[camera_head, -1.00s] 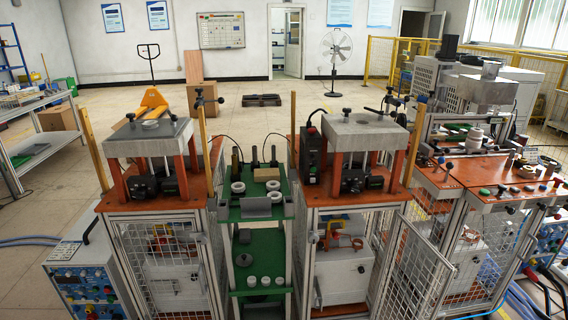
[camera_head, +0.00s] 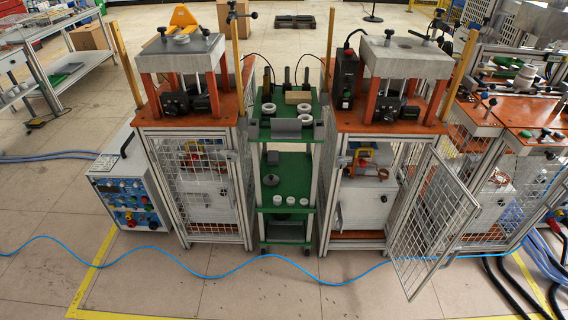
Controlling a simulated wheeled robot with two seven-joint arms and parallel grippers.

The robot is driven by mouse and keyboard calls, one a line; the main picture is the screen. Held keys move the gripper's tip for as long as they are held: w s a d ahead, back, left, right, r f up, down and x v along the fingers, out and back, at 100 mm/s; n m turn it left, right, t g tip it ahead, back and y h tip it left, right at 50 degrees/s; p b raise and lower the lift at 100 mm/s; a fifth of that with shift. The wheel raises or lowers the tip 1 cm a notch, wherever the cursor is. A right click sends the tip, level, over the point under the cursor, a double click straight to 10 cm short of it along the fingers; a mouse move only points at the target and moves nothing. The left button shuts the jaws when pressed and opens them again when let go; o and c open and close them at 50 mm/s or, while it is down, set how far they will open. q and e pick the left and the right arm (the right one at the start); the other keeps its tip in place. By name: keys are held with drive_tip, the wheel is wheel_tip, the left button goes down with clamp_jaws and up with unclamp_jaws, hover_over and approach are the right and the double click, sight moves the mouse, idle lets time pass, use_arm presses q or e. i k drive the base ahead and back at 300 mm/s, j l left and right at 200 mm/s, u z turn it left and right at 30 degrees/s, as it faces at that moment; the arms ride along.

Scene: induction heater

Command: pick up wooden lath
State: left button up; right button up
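No gripper of mine shows in the head view. Several upright tan strips that look like wooden laths stand at the corners of the two orange-topped heater stations. One is at the left station's left side (camera_head: 127,66), one at its right (camera_head: 232,42), one at the right station's left (camera_head: 330,48) and one at its right (camera_head: 462,62). A short tan block (camera_head: 298,97), possibly also wood, lies on the top shelf of the green cart; I cannot tell which piece is the lath.
The green cart (camera_head: 286,158) stands between the left station (camera_head: 195,200) and the right station (camera_head: 358,205). The right station's mesh door (camera_head: 432,225) hangs open. A blue cable (camera_head: 110,241) crosses the floor in front. A blue control box (camera_head: 131,203) stands left.

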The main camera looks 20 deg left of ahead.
sight(332, 9)
drive_tip(key=i, duration=1.05)
